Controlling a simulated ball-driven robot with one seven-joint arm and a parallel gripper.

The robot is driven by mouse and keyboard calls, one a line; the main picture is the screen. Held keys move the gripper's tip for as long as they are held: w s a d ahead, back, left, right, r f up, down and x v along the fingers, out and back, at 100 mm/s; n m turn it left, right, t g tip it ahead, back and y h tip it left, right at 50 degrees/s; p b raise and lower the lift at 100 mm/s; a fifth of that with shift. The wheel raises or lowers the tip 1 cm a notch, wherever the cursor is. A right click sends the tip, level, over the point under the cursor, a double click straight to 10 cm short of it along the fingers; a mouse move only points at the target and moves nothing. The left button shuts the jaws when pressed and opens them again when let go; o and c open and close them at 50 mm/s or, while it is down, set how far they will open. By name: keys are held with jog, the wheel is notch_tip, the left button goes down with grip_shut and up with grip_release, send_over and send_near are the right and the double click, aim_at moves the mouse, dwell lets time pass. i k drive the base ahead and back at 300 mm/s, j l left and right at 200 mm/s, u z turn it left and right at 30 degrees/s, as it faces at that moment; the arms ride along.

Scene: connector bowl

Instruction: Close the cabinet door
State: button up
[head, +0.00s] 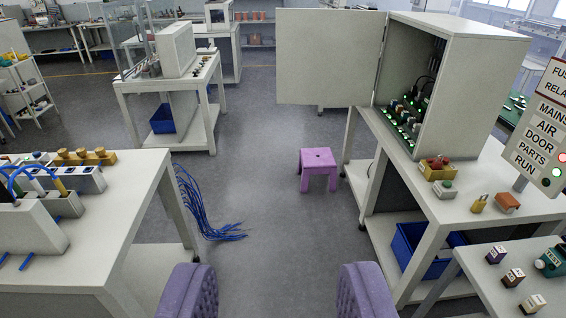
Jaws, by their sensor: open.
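The grey cabinet (470,95) stands on a light table at the right. Its door (330,57) is swung wide open, hinged on the cabinet's left front edge and reaching out to the left. Green-lit connectors (405,122) show inside the open cabinet. My gripper (277,295) shows at the bottom as two purple padded fingers, wide apart with nothing between them. It is well short of the door and cabinet, touching neither.
A purple stool (318,169) stands on the floor below the door. Blue cables (205,205) hang from the left table (110,235) onto the floor. A sign (548,130) and a small table (470,285) are at the right.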

aim_at(324, 55)
jog(key=i, duration=2.75)
jog(key=i+u, duration=0.15)
jog(key=i, duration=0.85)
jog(key=i+l+u, duration=0.15)
jog(key=i, duration=0.8)
jog(key=i+j+u, duration=0.15)
jog(key=i, duration=0.85)
jog(key=i+j+z, duration=0.1)
jog(key=i+z, duration=0.3)
jog(key=i+j+z, duration=0.15)
jog(key=z, duration=0.2)
jog(key=i+j+z, duration=0.25)
jog(key=z, duration=0.15)
jog(key=i+j+z, duration=0.15)
jog(key=z, duration=0.3)
jog(key=i+j+z, duration=0.1)
jog(key=z, duration=0.35)
jog(key=j+z, duration=0.4)
jog(key=i+j+z, duration=0.1)
jog(key=j+z, duration=0.15)
jog(key=z, duration=0.2)
jog(key=j+z, duration=0.25)
jog(key=z, duration=0.2)
jog(key=j+z, duration=0.25)
jog(key=z, duration=0.2)
jog(key=j+z, duration=0.55)
jog(key=k+j+z, duration=0.25)
jog(key=k+j, duration=0.3)
